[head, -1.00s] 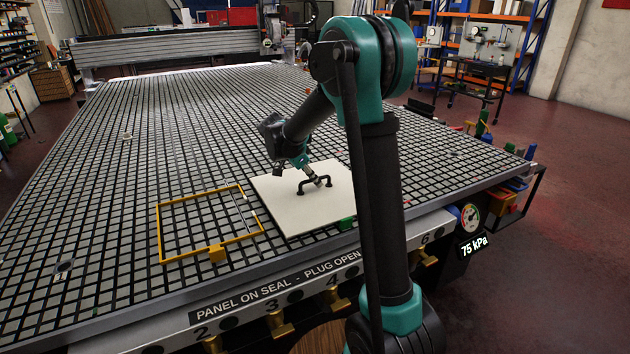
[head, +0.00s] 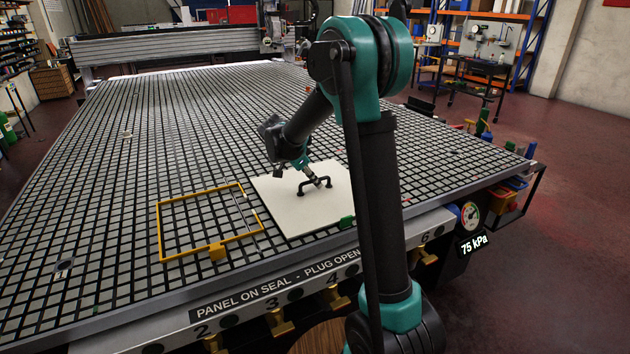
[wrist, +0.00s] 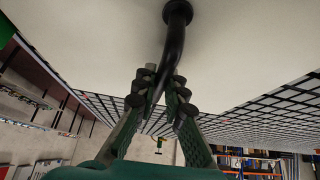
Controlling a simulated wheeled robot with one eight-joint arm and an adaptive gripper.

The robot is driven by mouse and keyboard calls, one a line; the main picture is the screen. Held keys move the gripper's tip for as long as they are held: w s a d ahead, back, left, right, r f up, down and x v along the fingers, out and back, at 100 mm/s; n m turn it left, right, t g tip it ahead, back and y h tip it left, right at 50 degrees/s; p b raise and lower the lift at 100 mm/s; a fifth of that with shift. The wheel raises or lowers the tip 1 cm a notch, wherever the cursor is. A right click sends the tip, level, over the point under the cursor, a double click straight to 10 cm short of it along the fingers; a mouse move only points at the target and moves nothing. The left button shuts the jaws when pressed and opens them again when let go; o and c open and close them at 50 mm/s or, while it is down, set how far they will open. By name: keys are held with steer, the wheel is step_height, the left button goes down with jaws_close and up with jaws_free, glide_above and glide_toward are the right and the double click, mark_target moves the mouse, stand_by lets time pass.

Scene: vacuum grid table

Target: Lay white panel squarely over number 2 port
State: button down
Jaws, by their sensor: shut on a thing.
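The white panel (head: 292,210) lies flat, or very nearly so, over the grid table right of the yellow frame; I cannot tell whether it touches the grid. A black handle stands on its top. My gripper (head: 323,182) is shut on the black handle (head: 303,186). In the wrist view my gripper (wrist: 163,95) has its fingers around the handle bar (wrist: 176,40), with the panel (wrist: 245,40) filling the top. The yellow frame (head: 160,234) lies empty on the grid. The number 2 label (head: 202,331) is on the table's front edge. The number 2 port itself cannot be made out.
The grid table (head: 190,130) is mostly clear behind the panel and frame. A green block (head: 347,222) sits at the panel's front right edge. A gauge (head: 470,213) beside a 75 kPa readout (head: 473,245) hangs at the right. Yellow valve handles line the front edge.

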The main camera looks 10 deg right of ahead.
steer(key=shift+f, duration=0.15)
steer(key=c, duration=1.5)
jaws_free()
